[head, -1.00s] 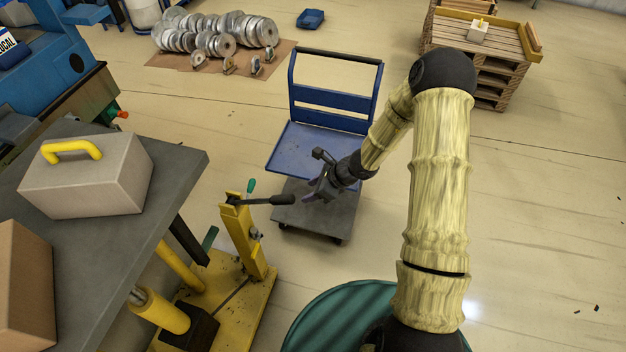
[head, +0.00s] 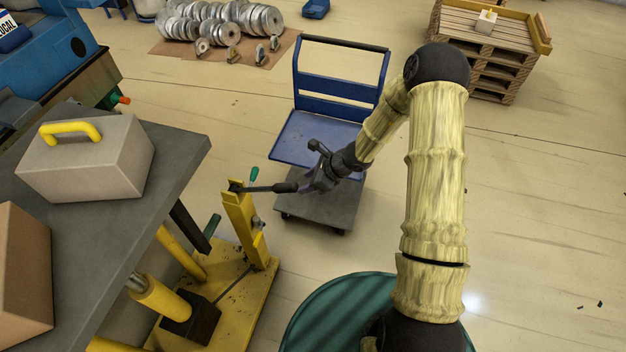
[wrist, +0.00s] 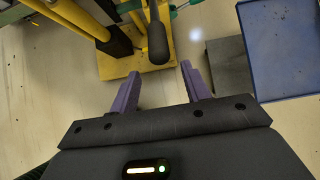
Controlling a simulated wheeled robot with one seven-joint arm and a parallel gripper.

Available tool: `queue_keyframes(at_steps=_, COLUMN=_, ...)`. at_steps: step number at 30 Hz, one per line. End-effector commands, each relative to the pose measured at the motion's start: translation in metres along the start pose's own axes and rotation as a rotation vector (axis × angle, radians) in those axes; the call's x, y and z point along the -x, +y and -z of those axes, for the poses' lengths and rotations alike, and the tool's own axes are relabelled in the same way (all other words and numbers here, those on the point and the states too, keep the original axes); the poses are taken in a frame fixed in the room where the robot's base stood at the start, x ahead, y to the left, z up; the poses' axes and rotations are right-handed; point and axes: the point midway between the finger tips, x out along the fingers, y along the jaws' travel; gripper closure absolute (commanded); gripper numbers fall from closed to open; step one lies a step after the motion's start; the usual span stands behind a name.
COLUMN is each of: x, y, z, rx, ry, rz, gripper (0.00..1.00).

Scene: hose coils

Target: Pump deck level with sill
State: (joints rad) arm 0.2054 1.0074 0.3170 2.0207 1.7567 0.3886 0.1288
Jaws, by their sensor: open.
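The grey deck (head: 165,150) of the yellow lift is at the left in the head view, carrying a light box with a yellow handle (head: 88,165) and a brown box (head: 18,275). The yellow pump post (head: 243,228) stands beside it, with a black pump lever (head: 270,188) sticking out roughly level to the right. My gripper (head: 306,184) is open at the lever's free end. In the wrist view the lever's grip (wrist: 158,45) lies just beyond and between the two purple fingers (wrist: 162,82), seemingly untouched. I cannot tell which edge is the sill.
A blue machine (head: 45,55) stands behind the deck. Metal coils (head: 215,25) and stacked pallets (head: 490,60) are farther back.

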Motion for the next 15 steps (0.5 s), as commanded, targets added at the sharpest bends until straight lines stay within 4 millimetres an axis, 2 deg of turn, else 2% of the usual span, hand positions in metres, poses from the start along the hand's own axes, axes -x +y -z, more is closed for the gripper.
queue_keyframes(at_steps=15, x=-0.037, y=0.003, z=-0.002, rx=0.006, ry=0.001, rz=-0.005, gripper=0.53)
